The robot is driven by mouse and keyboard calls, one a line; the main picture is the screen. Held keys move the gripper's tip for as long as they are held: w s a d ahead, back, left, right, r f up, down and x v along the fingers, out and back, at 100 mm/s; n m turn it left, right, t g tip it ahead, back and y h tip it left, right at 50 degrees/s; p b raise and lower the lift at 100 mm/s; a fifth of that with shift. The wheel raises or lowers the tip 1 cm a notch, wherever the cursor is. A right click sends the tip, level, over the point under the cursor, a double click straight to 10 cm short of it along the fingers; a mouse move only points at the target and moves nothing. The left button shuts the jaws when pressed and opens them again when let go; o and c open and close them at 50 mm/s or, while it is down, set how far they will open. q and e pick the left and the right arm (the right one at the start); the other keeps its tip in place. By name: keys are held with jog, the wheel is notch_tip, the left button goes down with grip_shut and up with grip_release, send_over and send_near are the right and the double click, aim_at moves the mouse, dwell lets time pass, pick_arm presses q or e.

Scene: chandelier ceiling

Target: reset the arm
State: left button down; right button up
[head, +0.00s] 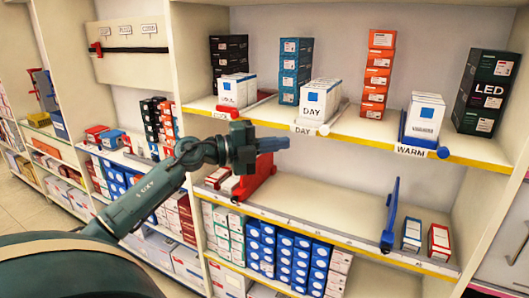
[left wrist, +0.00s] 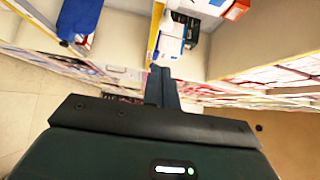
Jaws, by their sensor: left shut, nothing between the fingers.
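My left arm reaches in from the left in the head view, in front of the shelf unit. My left gripper (head: 284,143) points to the right, at a height between the upper and middle shelves. Its fingers are together with nothing between them. In the left wrist view the shut fingers (left wrist: 158,74) stick out past the dark gripper body, with shelves beyond them. In the head view the gripper appears just above a red holder (head: 257,176) on the middle shelf; I cannot tell the gap in depth. My right gripper is not in view.
The upper shelf holds white DAY boxes (head: 318,101), orange boxes (head: 378,75) and a black LED box (head: 487,92). A blue upright divider (head: 390,215) stands on the middle shelf (head: 330,213), bare to its left. Stacked boxes (head: 285,258) fill the shelf below.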

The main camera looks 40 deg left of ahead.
pick_arm(q)
jog(key=shift+v, duration=1.4)
jog(key=shift+d+r, duration=0.1)
jog(key=s+d+f+n+t+y+p, duration=0.1)
jog(key=s+d+f+n+y, duration=0.15)
jog(key=f+n, duration=0.35)
jog(key=s+d+f+n+t+y, duration=0.1)
jog(key=d+f+n, duration=0.25)
jog(key=f, duration=0.45)
jog(key=s+d+f+n+t+y+p, duration=0.1)
jog(key=d+f+n+y, duration=0.1)
jog(key=d+f+n, duration=0.45)
jog(key=s+d+f+n+g, duration=0.5)
jog(key=s+d+f+g, duration=0.2)
jog(key=s+d+f, duration=0.6)
notch_tip(320, 180, down, 3)
jog(key=shift+s+d+g+y+p, duration=0.3)
jog(key=shift+s+d+y+p, duration=0.1)
jog(key=shift+s, duration=0.5)
jog(key=shift+a, duration=0.1)
